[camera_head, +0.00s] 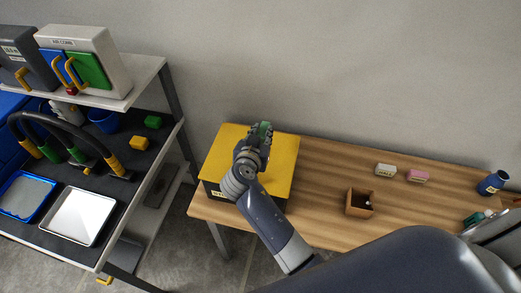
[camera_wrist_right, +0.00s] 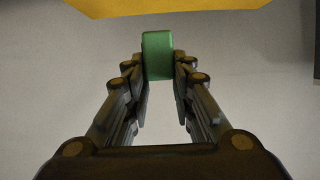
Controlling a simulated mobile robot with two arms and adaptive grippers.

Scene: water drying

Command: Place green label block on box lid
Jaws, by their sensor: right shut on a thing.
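My right gripper (camera_head: 264,143) is over the yellow lid (camera_head: 282,178) of a dark box, which stands at the left end of the wooden table. The gripper is shut on a small green block (camera_head: 266,128). In the right wrist view, the green block (camera_wrist_right: 158,56) sits between the fingertips, and the yellow lid's edge (camera_wrist_right: 165,7) shows at the top. A gap shows between block and lid there; the block's height above the lid is hard to tell. My arm hides part of the lid and box front. My left gripper is not in view.

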